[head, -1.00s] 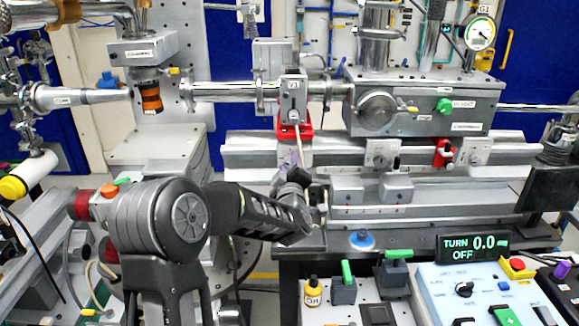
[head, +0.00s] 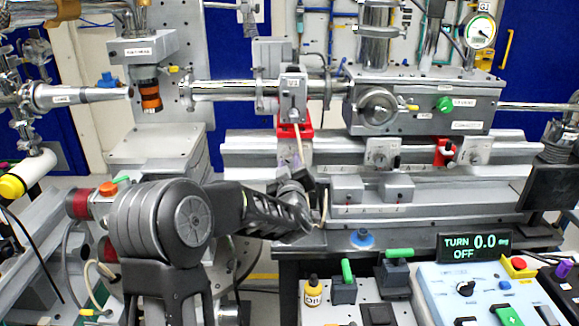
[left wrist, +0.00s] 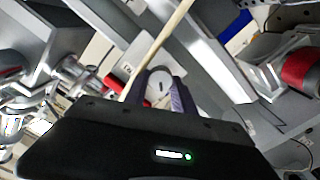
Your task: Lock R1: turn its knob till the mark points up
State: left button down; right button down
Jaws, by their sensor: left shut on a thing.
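My left gripper (head: 297,178) is in front of the rail, below the box marked V1 (head: 292,98). In the left wrist view its two fingers (left wrist: 158,98) stand a little apart, with a round pale knob (left wrist: 158,84) between their tips. The fingers are shut on this knob. A short dark mark shows on the knob's face; I cannot tell which way it points relative to up. In the head view the gripper hides the knob, and no R1 label is readable. My right gripper is in neither view.
A thin pale rod (head: 299,145) hangs below V1, close to the gripper; it also crosses the left wrist view (left wrist: 165,40). Other rail carriers with knobs (head: 380,153) stand to the right. A control box (head: 455,290) is at the front right.

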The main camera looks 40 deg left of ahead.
pick_arm(q)
jog(key=m, duration=0.4)
jog(key=shift+d+m, duration=0.1)
jog(key=shift+m, duration=0.3)
jog(key=m+p, duration=0.2)
jog(key=m, duration=0.3)
jog(key=c, duration=1)
grip_release()
jog(key=shift+c, duration=0.2)
jog(key=shift+d, duration=0.1)
jog(key=b+v, duration=0.1)
jog(key=v, duration=0.6)
jog(key=shift+s+d, duration=0.15)
jog(key=shift+s, duration=0.1)
